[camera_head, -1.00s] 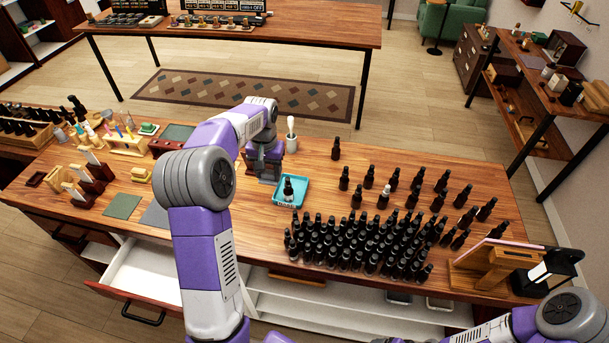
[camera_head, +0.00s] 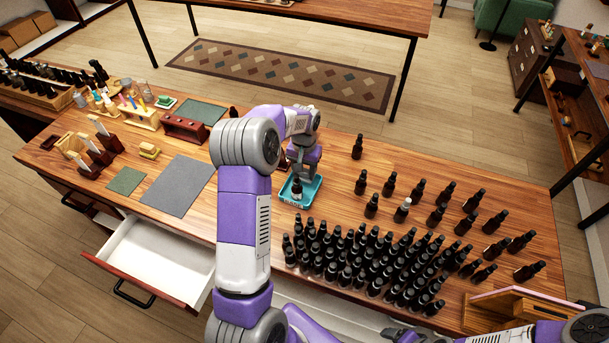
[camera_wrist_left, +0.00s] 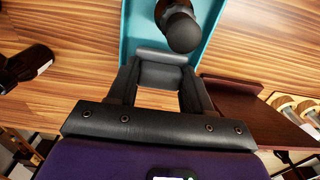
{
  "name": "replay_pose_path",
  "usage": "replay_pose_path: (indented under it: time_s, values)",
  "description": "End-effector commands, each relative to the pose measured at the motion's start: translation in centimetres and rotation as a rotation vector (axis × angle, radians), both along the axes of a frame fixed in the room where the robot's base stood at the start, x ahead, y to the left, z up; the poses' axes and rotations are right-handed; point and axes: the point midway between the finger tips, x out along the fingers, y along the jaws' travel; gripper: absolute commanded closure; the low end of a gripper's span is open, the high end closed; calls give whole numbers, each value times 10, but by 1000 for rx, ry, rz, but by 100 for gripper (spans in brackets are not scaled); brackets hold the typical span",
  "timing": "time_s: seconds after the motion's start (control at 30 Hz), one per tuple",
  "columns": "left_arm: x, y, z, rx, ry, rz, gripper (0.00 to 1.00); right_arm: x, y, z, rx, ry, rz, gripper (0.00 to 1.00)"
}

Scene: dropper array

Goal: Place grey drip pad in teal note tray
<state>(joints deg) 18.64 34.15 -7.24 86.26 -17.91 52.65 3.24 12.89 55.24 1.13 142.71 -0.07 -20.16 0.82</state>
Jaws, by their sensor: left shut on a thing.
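The teal note tray (camera_head: 286,198) sits on the wooden table with a dark bottle (camera_head: 297,187) standing in it. My left gripper (camera_head: 301,172) is low at the tray's back edge. In the left wrist view, the tray (camera_wrist_left: 131,30) and the bottle's round cap (camera_wrist_left: 184,32) lie just past my left fingertips (camera_wrist_left: 160,65). A small grey piece (camera_wrist_left: 160,76), which looks like the grey drip pad, is between the fingers; its full shape is hidden. I cannot tell whether it touches the tray. My right gripper is out of view.
Many dark bottles (camera_head: 365,262) crowd the table in front and right of the tray. A large grey mat (camera_head: 180,186) and a small green mat (camera_head: 126,181) lie to the left. A drawer (camera_head: 155,262) stands open at the front left.

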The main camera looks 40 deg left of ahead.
Motion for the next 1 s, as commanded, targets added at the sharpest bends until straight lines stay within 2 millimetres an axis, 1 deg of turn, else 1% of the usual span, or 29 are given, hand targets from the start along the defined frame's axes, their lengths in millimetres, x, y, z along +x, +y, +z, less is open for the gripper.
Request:
replay_pose_path:
  time_s: [0.03,0.1,0.2,0.43,0.57,0.6,0.73,0.77,1.0]
  values:
    - [-1,0,-8,-1,4,0,78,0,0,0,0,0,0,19]
    - [-1,0,-19,-1,4,0,78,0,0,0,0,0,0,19]
    - [0,0,-29,-2,2,1,78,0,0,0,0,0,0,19]
    - [0,0,-29,0,0,1,78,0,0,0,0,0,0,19]
    - [0,0,-33,0,0,0,78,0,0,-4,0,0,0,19]
    - [0,0,-33,0,0,0,47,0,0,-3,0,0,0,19]
    - [0,0,-33,0,1,0,27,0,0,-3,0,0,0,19]
    - [0,0,-33,0,1,0,24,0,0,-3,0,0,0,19]
    - [0,0,-32,0,1,0,24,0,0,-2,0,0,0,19]
